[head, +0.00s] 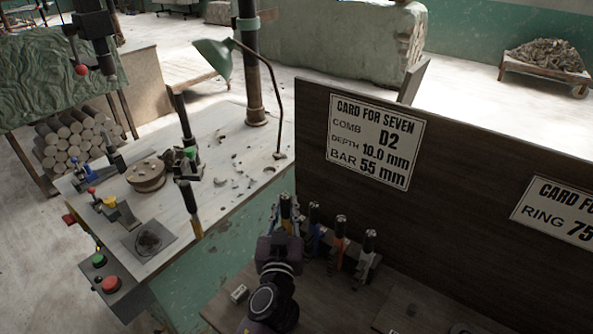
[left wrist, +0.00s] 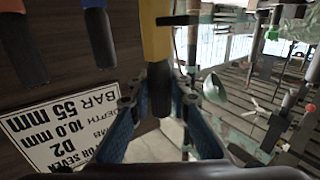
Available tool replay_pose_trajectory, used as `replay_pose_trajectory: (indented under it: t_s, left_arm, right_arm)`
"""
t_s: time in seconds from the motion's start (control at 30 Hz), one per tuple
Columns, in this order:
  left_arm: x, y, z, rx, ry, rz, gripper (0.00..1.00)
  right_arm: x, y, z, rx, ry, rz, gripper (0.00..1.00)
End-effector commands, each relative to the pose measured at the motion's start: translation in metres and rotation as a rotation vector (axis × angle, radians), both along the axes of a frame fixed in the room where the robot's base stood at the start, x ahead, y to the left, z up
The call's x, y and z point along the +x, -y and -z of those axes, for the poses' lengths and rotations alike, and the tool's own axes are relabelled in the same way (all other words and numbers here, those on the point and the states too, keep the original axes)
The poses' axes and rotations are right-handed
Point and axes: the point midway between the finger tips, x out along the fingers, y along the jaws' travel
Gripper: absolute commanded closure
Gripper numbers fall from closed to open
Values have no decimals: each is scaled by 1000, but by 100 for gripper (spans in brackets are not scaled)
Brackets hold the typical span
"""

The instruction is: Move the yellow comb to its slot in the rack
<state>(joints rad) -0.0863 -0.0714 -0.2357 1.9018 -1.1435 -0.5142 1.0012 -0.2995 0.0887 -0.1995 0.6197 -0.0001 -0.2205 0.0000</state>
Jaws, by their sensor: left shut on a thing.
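The yellow comb (left wrist: 156,32) has a dark handle, which lies between the blue fingers of my left gripper (left wrist: 159,88) in the left wrist view. In the head view, my left gripper (head: 286,218) is shut around the same handle, at the left end of a row of combs along the dark board. The comb's lower part is hidden there, so I cannot tell whether it touches the rack. A blue comb (head: 314,222), an orange comb (head: 340,237) and a white comb (head: 367,252) stand upright to its right. My right gripper is not in view.
The dark upright board (head: 450,195) with a card (head: 375,142) reading D2 rises behind the combs. A bench (head: 220,150) with a green lamp (head: 213,52) and loose tools is at left. A small pale block (head: 239,293) lies left of my arm.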

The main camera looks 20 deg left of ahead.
Motion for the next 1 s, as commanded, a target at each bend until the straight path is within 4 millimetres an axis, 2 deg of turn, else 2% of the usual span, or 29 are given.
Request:
replay_pose_trajectory:
  t_s: [0.03,0.1,0.2,0.33,0.53,0.73,1.0]
  left_arm:
    - [18,0,-9,8,10,-25,100]
    - [36,-1,-15,7,7,-67,100]
    - [57,-3,-27,5,6,-119,100]
    - [74,-4,-41,4,1,-170,100]
    - [84,-6,-50,5,-5,-201,100]
    - [84,-6,-50,5,-6,-202,100]
    - [84,-6,-47,5,-6,-201,100]
  right_arm:
    - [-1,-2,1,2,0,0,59]
    - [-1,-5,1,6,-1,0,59]
    - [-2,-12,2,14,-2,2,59]
    - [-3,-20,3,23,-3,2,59]
    - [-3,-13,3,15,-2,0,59]
    - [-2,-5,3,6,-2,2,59]
    - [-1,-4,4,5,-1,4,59]
